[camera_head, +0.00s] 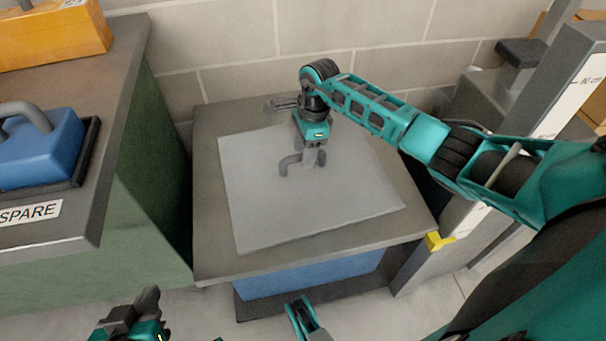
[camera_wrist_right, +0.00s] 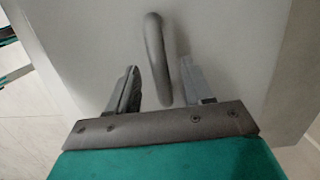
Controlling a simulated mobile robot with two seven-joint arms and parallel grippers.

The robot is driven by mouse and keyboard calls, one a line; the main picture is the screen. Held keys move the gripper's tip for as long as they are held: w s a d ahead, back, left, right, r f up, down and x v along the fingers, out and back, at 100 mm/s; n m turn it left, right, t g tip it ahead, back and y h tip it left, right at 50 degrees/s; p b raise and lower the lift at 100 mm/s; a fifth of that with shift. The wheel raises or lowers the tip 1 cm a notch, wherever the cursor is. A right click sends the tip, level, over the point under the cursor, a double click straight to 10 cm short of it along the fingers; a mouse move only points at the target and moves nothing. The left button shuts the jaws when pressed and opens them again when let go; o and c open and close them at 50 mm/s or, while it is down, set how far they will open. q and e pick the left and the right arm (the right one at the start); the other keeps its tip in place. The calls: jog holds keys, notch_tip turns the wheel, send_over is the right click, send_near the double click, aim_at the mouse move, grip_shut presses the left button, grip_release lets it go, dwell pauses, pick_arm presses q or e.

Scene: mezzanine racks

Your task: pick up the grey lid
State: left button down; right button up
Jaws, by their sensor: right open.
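The grey lid (camera_head: 255,215) is a flat, roughly square sheet lying on a brown-grey table. Its bent grey handle (camera_head: 289,162) stands up near the middle. My right gripper (camera_head: 314,158) points down over the lid at the handle. In the right wrist view, the handle (camera_wrist_right: 157,55) rises between the two spread fingers of my right gripper (camera_wrist_right: 165,88), with gaps on both sides. The fingers hide part of the handle in the head view. Part of my left gripper (camera_head: 135,315) shows at the bottom left edge, cut off by the frame; its fingers are not clear.
A blue box (camera_head: 310,275) sits under the table (camera_head: 215,262). At left, a green cabinet (camera_head: 140,200) carries a blue lidded item (camera_head: 45,150) and an orange box (camera_head: 60,38). A grey post (camera_head: 560,90) stands at right. A block wall is behind.

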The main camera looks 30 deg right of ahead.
grip_shut()
dwell(0.4)
jog(key=shift+r, duration=0.15)
dwell(0.9)
